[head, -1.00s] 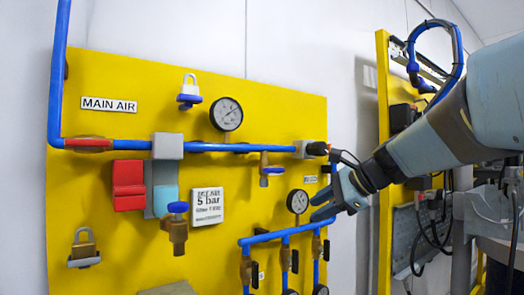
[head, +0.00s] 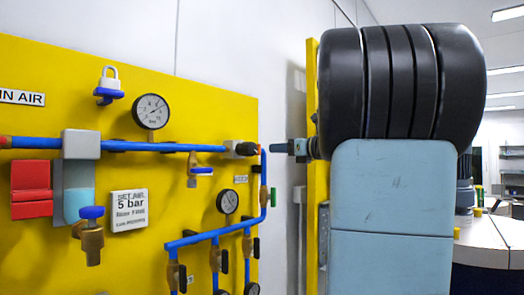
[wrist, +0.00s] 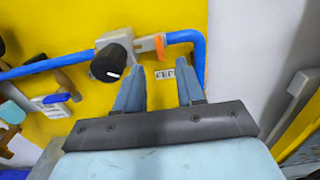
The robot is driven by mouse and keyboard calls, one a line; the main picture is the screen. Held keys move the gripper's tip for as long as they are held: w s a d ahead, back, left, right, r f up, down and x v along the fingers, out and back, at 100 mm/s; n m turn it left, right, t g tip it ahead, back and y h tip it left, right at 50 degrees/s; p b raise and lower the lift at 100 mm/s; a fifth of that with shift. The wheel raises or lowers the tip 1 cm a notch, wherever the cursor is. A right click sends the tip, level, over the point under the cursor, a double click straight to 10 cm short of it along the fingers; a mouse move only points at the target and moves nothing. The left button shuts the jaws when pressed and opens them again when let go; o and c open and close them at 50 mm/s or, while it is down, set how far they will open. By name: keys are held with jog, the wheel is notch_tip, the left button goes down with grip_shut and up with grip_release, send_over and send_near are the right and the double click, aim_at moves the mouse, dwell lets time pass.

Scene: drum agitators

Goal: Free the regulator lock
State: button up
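The regulator is a grey block on the blue pipe with a black knob (head: 246,148), at the right of the yellow panel in the head view. In the wrist view the black knob (wrist: 112,64) with a white mark stands out from the grey block (wrist: 110,40). An orange tab (wrist: 157,45), perhaps the lock, sits just right of the block. My gripper (wrist: 160,66) is open and empty, its fingers apart in front of the panel, below the tab in the picture. In the head view its finger (head: 283,147) shows right of the knob, apart from it.
The blue pipe (head: 264,180) bends down right of the regulator. Pressure gauges (head: 151,111), a white padlock (head: 109,80), a red block (head: 31,190) and a brass valve (head: 91,240) are on the panel. My arm hides much of the right side.

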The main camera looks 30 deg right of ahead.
aim_at(260, 149)
jog(key=x, duration=0.8)
jog(key=shift+w+a, duration=0.1)
grip_shut()
